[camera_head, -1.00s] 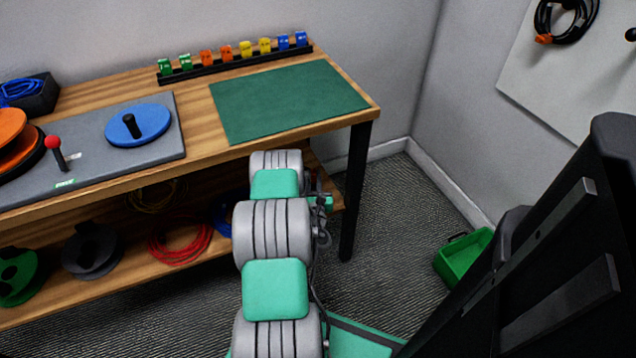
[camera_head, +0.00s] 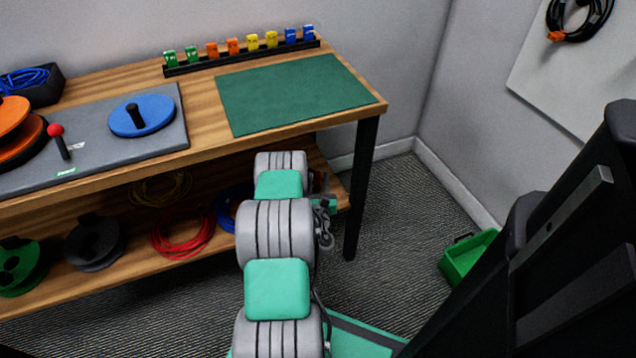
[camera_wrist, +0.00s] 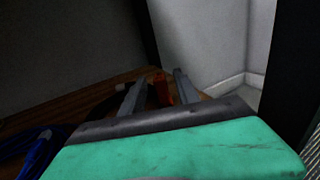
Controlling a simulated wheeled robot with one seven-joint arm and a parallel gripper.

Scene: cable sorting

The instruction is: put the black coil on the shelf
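My gripper (camera_wrist: 158,85) shows in the wrist view low over the wooden shelf, its two fingers apart. A small orange-red piece (camera_wrist: 162,90) stands between the fingers, with no clear contact on either. A dark curved band (camera_wrist: 103,104), perhaps part of a black coil, lies beside the left finger; it is too dark to be sure. In the head view my arm hides most of the gripper. A black coil with an orange plug (camera_head: 582,36) hangs on the wall panel at the upper right. The lower shelf (camera_head: 130,258) is under the workbench.
Blue cable (camera_wrist: 38,155) lies left of the gripper. The shelf also holds a red coil (camera_head: 182,240), a yellow coil (camera_head: 160,188), and dark (camera_head: 95,245) and green reels (camera_head: 20,268). A table leg (camera_head: 361,190) stands right of my arm. A green bin (camera_head: 470,260) is on the floor.

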